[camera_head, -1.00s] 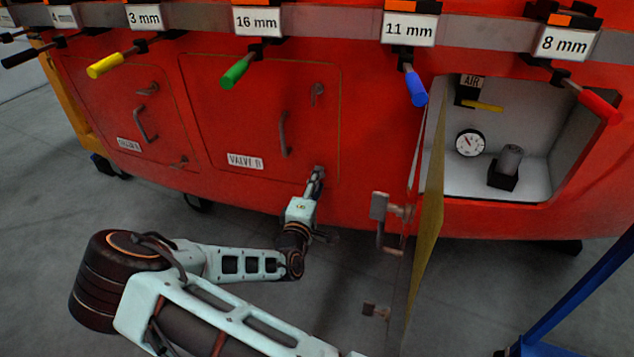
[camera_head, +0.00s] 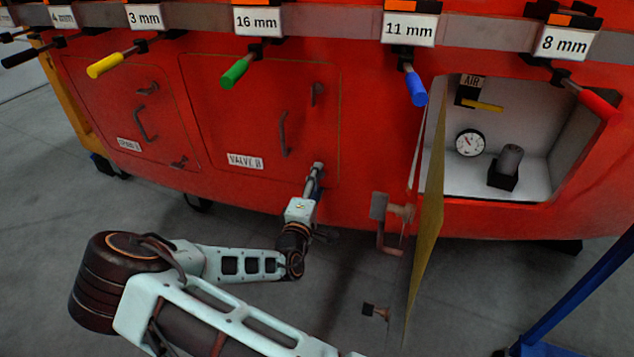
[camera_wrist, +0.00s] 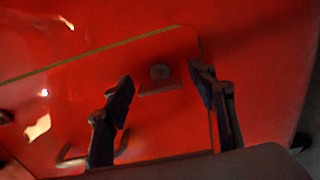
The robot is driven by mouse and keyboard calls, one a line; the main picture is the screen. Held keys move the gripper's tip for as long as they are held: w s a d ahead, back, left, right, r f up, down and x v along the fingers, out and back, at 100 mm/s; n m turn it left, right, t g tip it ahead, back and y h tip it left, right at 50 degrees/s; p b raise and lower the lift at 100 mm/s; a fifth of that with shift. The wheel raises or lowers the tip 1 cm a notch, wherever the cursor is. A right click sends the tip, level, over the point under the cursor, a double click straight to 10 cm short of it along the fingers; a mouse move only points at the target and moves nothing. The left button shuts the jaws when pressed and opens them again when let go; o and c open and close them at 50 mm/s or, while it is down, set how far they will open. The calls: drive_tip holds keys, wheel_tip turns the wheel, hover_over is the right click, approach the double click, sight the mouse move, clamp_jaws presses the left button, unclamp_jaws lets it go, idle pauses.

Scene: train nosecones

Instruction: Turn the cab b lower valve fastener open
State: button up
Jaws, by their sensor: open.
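The red panel labelled VALVE B (camera_head: 245,161) is closed in the head view. Its upper fastener (camera_head: 317,93) shows at the upper right of the panel. My gripper (camera_head: 316,174) is at the panel's lower right corner, over the lower fastener, which it mostly hides in this view. In the wrist view the lower fastener (camera_wrist: 160,72) is a round dark knob with a short bar, near a corner of the panel outline. The open fingers of my gripper (camera_wrist: 161,74) stand on either side of it, with gaps showing. I cannot tell how deep they reach.
A handle (camera_head: 284,134) sits on the panel left of my gripper. An open door (camera_head: 425,225) juts out to the right, beside a compartment with a gauge (camera_head: 470,143). Coloured-grip tools, such as the green one (camera_head: 236,72), hang above. A blue frame (camera_head: 580,300) stands at lower right.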

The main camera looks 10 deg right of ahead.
drive_tip(key=v, duration=1.2)
drive_tip(key=shift+a, duration=0.15)
